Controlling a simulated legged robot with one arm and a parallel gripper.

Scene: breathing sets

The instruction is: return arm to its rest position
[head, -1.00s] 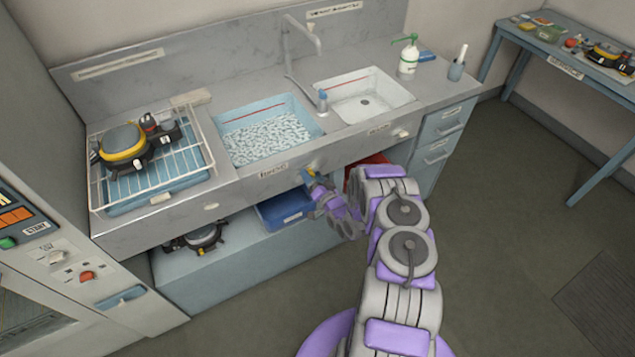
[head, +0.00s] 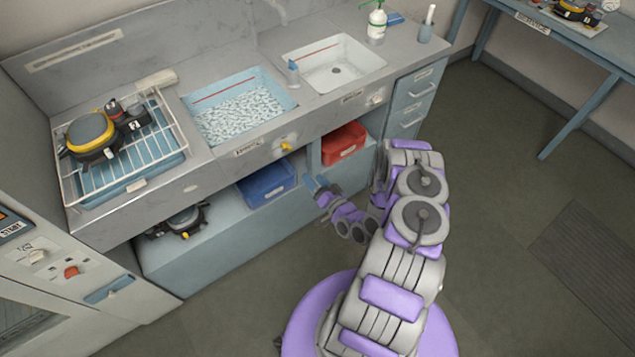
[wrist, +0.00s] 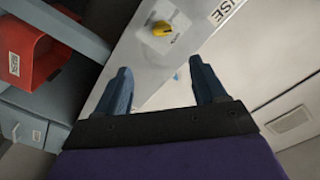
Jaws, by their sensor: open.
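My gripper (head: 316,187) is at the end of my purple and grey arm, in front of the sink counter and to the right of the blue bin. In the wrist view its two blue-grey fingers (wrist: 160,90) stand apart with nothing between them. A yellow knob (wrist: 161,29) on the counter's front panel shows beyond the fingertips. The same knob (head: 286,146) is up and to the left of my gripper in the head view. My arm is bent, with its upper links over the purple base.
A blue bin (head: 266,186) and a red bin (head: 344,143) sit under the counter. A breathing set (head: 183,222) lies on the lower shelf, another (head: 92,135) on the drying rack. A blue table (head: 560,60) stands at the right. The floor (head: 500,190) between is clear.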

